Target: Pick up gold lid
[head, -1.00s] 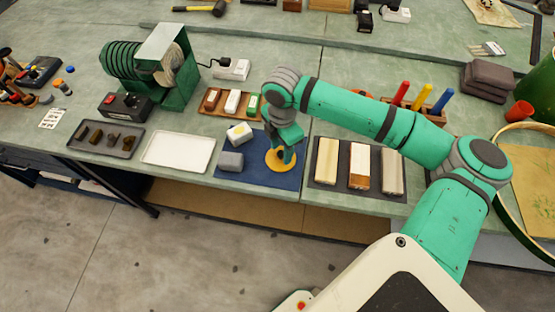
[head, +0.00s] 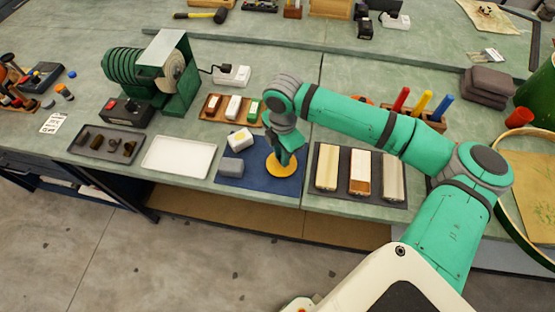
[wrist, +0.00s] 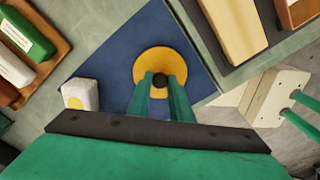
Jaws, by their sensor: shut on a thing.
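The gold lid (head: 283,164) is a flat round disc with a dark knob at its centre. It is over the dark blue mat (head: 258,180), near the mat's right side; whether it touches the mat I cannot tell. My gripper (head: 284,158) points down at it from above. In the wrist view the gold lid (wrist: 166,62) shows whole except where my fingers cover its lower part. My gripper (wrist: 160,82) is shut on the lid's dark knob (wrist: 160,80), with one green finger on each side.
A white block with a yellow spot (head: 239,138) and a grey block (head: 231,168) sit on the mat's left. A dark tray (head: 398,198) with several long blocks lies to the right. A white tray (head: 180,170) is further left, empty.

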